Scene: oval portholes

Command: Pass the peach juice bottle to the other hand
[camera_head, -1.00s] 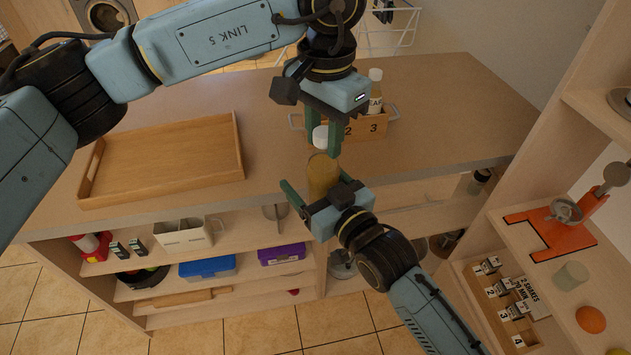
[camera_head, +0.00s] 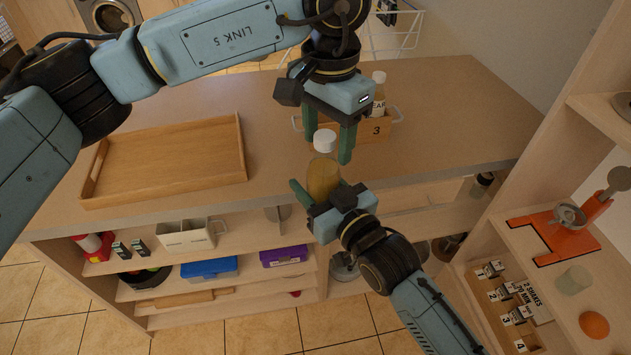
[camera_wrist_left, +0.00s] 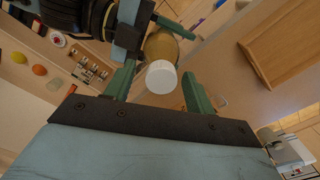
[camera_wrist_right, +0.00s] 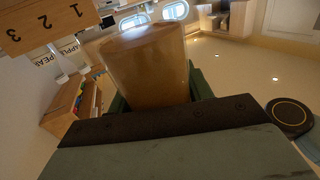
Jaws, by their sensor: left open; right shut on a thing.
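The peach juice bottle (camera_head: 323,176) is yellow-brown with a white cap (camera_head: 324,141). My right gripper (camera_head: 322,195) is shut on its lower body and holds it upright by the counter's front edge. The bottle fills the middle of the right wrist view (camera_wrist_right: 148,65). My left gripper (camera_head: 328,140) is open above the bottle, its fingers pointing down on both sides of the cap. In the left wrist view the cap (camera_wrist_left: 162,77) shows between the left fingers (camera_wrist_left: 160,95), with gaps at the sides; I cannot tell whether either finger touches.
A wooden tray (camera_head: 242,150) lies on the counter at left. A numbered wooden crate (camera_head: 372,131) with another bottle (camera_head: 379,95) stands behind my left gripper. Shelves with a blue box (camera_head: 209,268) are below the counter. An orange-based device (camera_head: 550,232) stands on the right shelf.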

